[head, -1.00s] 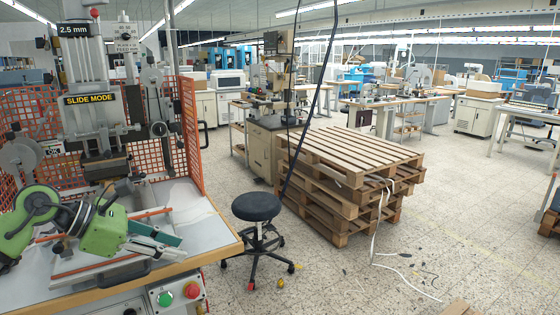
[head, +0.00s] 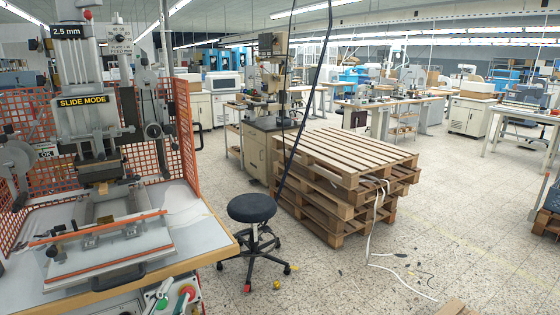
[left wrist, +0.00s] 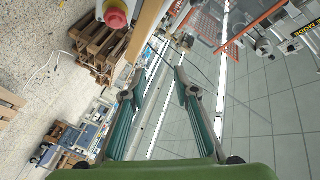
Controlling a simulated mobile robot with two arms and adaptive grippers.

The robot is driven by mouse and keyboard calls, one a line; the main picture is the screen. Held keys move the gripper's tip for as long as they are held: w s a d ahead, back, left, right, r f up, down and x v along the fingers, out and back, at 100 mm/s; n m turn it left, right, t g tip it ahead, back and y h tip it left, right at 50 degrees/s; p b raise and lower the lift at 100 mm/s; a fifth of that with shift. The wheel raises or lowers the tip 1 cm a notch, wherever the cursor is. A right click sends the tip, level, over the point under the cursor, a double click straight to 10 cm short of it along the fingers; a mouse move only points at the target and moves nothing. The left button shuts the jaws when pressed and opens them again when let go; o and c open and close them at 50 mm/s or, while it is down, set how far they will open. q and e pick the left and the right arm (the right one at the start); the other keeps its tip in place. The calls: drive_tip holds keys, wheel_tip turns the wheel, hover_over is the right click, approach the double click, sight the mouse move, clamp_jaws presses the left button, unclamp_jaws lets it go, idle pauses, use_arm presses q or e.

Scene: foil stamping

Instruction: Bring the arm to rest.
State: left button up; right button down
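My left gripper (left wrist: 158,74) shows in the left wrist view with its two teal fingers apart. The gap between the fingers is empty. The fingers do not touch anything that I can see. In the head view I cannot clearly make out my left gripper or its green arm. My right gripper is in neither view. The foil stamping press (head: 88,116) stands at the left of the head view, above a grey plate (head: 120,246) with orange strips. Nothing is held.
Orange mesh guards (head: 186,140) surround the press. A red button (left wrist: 116,14) shows close to the gripper in the left wrist view. A black stool (head: 252,209) and stacked pallets (head: 345,165) stand right of the press table.

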use_arm(q)
drive_tip(key=s+f+n+g+y, duration=0.1)
drive_tip(key=s+f+n+g, duration=0.55)
drive_tip(key=s+f, duration=0.75)
drive_tip(key=s+d+f+n+g+h, duration=0.1)
drive_tip(key=s+f+g, duration=0.3)
drive_tip(key=s, duration=0.4)
drive_tip(key=s+d+f+n+g, duration=0.1)
drive_tip(key=s+d+f+g, duration=0.15)
drive_tip(key=s+f, duration=0.4)
wheel_tip(320, 180, down, 25)
drive_tip(key=s+g, duration=0.2)
drive_tip(key=s, duration=0.1)
drive_tip(key=s+a+f+g, duration=0.1)
drive_tip(key=s+a+f, duration=0.3)
drive_tip(key=s+f, duration=1.1)
drive_tip(key=shift+s+f, duration=0.15)
drive_tip(key=shift+s, duration=0.65)
